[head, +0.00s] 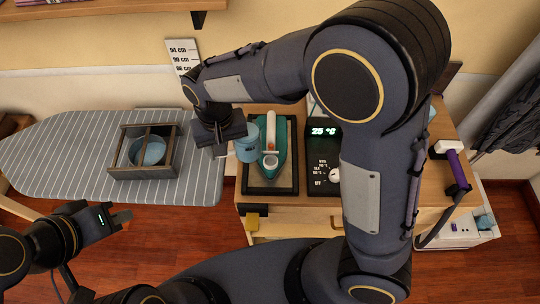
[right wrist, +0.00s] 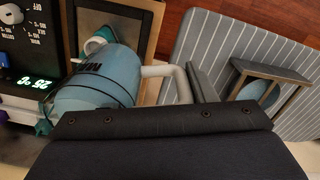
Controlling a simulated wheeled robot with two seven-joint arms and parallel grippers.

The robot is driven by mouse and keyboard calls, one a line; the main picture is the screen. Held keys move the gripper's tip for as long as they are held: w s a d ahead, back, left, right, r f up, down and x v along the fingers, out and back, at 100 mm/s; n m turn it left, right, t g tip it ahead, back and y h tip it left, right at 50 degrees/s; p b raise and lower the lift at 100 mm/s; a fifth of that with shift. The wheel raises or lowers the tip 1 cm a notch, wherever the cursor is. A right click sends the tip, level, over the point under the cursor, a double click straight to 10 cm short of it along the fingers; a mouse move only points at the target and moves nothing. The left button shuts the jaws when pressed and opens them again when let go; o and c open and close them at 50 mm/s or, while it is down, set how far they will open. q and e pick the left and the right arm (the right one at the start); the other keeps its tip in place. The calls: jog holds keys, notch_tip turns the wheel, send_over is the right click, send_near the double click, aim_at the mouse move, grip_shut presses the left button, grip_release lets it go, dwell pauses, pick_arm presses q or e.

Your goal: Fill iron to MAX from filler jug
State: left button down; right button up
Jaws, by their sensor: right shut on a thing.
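The iron (head: 268,165), teal and white with an orange detail, sits on a dark-framed rest on the wooden cabinet in the head view. It shows partly behind the jug in the right wrist view (right wrist: 97,42). The pale blue filler jug (head: 247,145) is just left of the iron; in the right wrist view (right wrist: 95,85) it bears dark MAX lettering and a line. My right gripper (head: 222,138) is shut on the jug's pale handle (right wrist: 175,72). The water levels are hidden. My left gripper (head: 121,219) is low at left, away from both; its finger gap is unclear.
A striped ironing board (head: 60,150) carries a wooden divided box (head: 120,165) with a blue round thing inside. A black control panel (head: 322,155) reading 25 °C stands right of the iron. A purple-handled tool (head: 457,165) is at the cabinet's right edge.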

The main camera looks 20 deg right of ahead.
jog(key=shift+a+f+y, duration=0.1)
jog(key=shift+f+y, duration=0.45)
jog(key=shift+f, duration=0.55)
jog(key=shift+a+f+y, duration=0.1)
jog(key=shift+f+y, duration=0.45)
jog(key=shift+f, duration=0.55)
jog(key=shift+f+y, duration=0.1)
jog(key=shift+y, duration=0.3)
jog(key=shift+a, duration=0.1)
jog(key=shift+f, duration=0.1)
jog(key=shift+f, duration=0.1)
jog(key=shift+y, duration=0.3)
